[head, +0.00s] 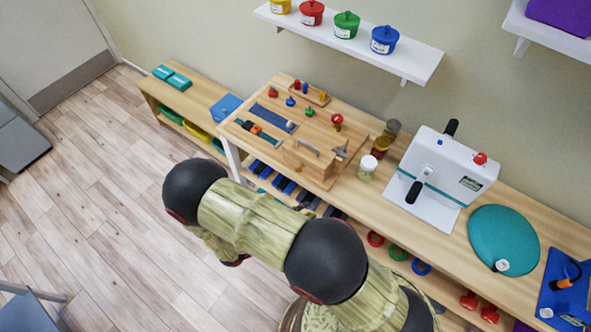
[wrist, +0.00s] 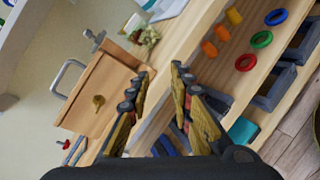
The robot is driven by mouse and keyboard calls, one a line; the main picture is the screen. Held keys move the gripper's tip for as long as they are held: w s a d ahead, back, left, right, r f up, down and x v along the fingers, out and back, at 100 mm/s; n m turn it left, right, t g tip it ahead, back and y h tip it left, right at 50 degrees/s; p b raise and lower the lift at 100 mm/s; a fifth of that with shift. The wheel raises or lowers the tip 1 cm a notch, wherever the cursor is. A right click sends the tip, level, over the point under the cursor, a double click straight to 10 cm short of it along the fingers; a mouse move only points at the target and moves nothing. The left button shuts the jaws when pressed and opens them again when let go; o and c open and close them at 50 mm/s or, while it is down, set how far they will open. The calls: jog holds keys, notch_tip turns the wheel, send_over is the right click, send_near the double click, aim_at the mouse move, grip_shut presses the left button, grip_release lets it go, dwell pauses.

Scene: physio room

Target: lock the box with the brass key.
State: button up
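The wooden box (head: 318,176) stands at the front edge of the bench in the head view, with a metal handle on it. In the wrist view the box (wrist: 92,75) is at left, its front face towards me. A brass piece shaped like the key (wrist: 98,101) shows on that front face; I cannot tell how deep it sits. My gripper (wrist: 158,75) is open and empty in the wrist view. Its fingertips are apart from the box, to the right of the brass piece in the picture. In the head view my arm hides the gripper.
The bench (head: 386,181) carries jars (head: 367,167) and a white machine (head: 443,172) right of the box. A board with latches and coloured knobs (head: 270,118) lies left. Coloured rings (wrist: 261,40) and dumbbells fill the shelf below.

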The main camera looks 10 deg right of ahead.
aim_at(299, 170)
jog(key=w+a+r+m+t+y, duration=0.1)
jog(key=w+a+r+m+t, duration=0.15)
jog(key=w+a+t, duration=0.5)
jog(key=w+d+g, duration=0.1)
jog(key=w+d, duration=0.5)
jog(key=d, duration=0.1)
jog(key=shift+w, duration=0.3)
jog(key=shift+f+m, duration=0.1)
jog(key=shift+m, duration=0.15)
jog(key=shift+c, duration=1.2)
grip_shut()
